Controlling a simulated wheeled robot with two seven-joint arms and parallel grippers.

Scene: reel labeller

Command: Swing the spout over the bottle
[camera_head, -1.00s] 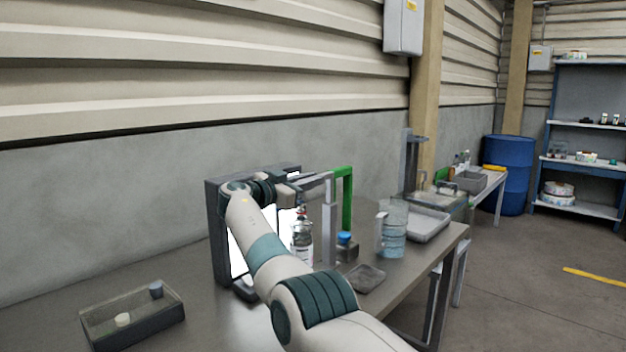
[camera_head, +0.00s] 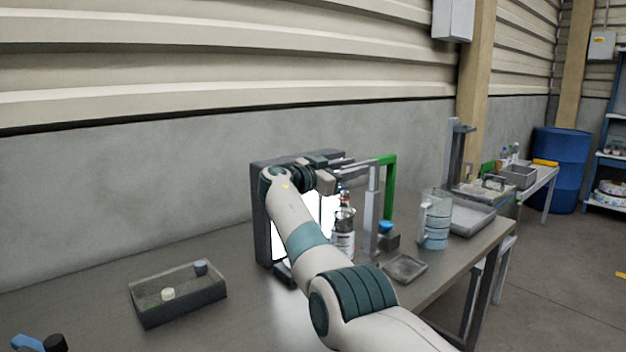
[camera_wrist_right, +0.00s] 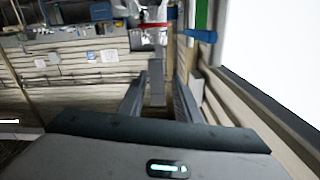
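The bottle (camera_head: 343,242), with a dark upper part and a white label, stands on the table before a bright panel. A grey upright post (camera_head: 371,215) stands right of it, with a thin horizontal arm at its top; I take this arm for the spout, but its outlet is unclear. My right gripper (camera_head: 352,167) is above the bottle, at that arm. In the wrist view its two fingers (camera_wrist_right: 160,98) are apart, with a grey bar (camera_wrist_right: 157,82) showing between them. I cannot tell if they touch it.
A green frame (camera_head: 389,195) stands just behind the post. A clear jug (camera_head: 437,222) and a grey tray (camera_head: 471,216) are to the right, and a small flat dish (camera_head: 404,268) is in front. An open box (camera_head: 180,303) with two small pieces is at left.

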